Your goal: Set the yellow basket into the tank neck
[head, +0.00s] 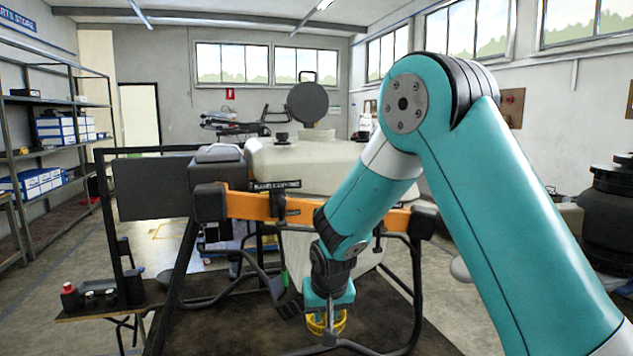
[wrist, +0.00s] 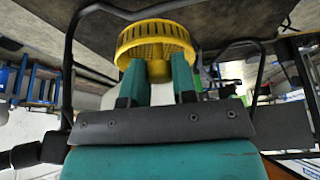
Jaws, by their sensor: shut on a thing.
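My gripper (head: 327,311) points down low in front of the drone, shut on the yellow basket (head: 340,322). In the wrist view the basket (wrist: 150,32) is a round slotted cup, with the two teal fingers of my gripper (wrist: 159,78) at it. I cannot tell whether the basket touches the dark surface below. The drone's white tank (head: 285,158) stands behind, partly hidden by my arm. A pale tank neck (head: 318,133) shows on its top, with a round dark lid (head: 308,103) upright above it. The neck's opening is not visible.
An orange drone beam (head: 262,206) and black leg tubes surround the gripper's area. A small red-capped bottle and dark items (head: 70,296) stand on a side table at left. Dark stacked containers (head: 608,215) are at far right. Shelving (head: 45,150) lines the left wall.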

